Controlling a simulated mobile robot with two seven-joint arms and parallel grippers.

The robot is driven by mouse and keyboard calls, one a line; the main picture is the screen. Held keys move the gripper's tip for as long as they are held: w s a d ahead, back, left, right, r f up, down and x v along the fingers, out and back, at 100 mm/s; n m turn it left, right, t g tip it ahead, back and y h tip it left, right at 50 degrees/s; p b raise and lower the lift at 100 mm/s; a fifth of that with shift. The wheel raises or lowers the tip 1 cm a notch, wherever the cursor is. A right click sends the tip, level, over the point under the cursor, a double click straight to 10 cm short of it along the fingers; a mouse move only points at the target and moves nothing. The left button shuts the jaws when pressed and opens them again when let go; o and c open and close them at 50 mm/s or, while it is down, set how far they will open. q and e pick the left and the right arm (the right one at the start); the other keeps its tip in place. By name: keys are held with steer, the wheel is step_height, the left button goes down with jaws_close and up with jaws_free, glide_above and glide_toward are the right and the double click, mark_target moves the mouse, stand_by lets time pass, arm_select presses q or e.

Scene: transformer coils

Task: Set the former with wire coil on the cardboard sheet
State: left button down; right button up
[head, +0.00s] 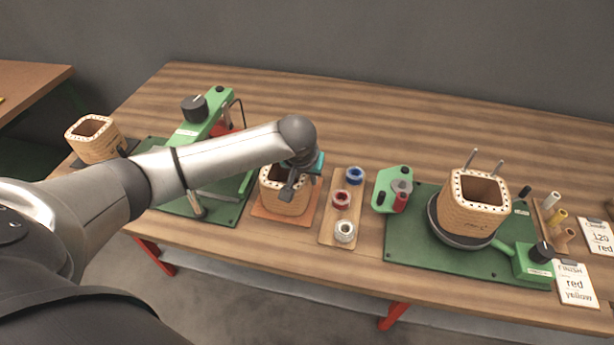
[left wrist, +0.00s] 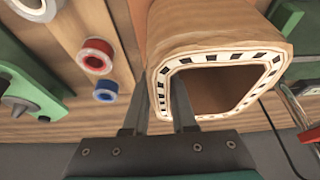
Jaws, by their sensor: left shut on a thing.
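The former with wire coil (head: 285,195) is a tan, squarish hollow block with a pale rim dotted with dark holes. It stands upright on the orange-brown cardboard sheet (head: 259,212) near the middle of the table, as far as the head view shows. My left gripper (head: 290,188) reaches down over its rim and is shut on its wall. In the left wrist view the former (left wrist: 220,36) fills the upper right, and the gripper (left wrist: 160,108) has one finger outside the wall and one inside the opening. The underside of the former is hidden. My right gripper is not in view.
A wooden tray (head: 328,236) with blue, red and white spools lies just right of the sheet. A green winding machine (head: 215,120) stands left. Another former (head: 474,208) sits on a green-based turntable at right, and one more (head: 92,140) at far left.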

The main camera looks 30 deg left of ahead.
arm_select(q)
steer(key=shift+w+f, duration=0.1)
steer(key=c, duration=0.7)
jaws_free()
steer(key=p+v, duration=0.3)
steer(key=v, duration=0.9)
steer(key=shift+s, duration=0.2)
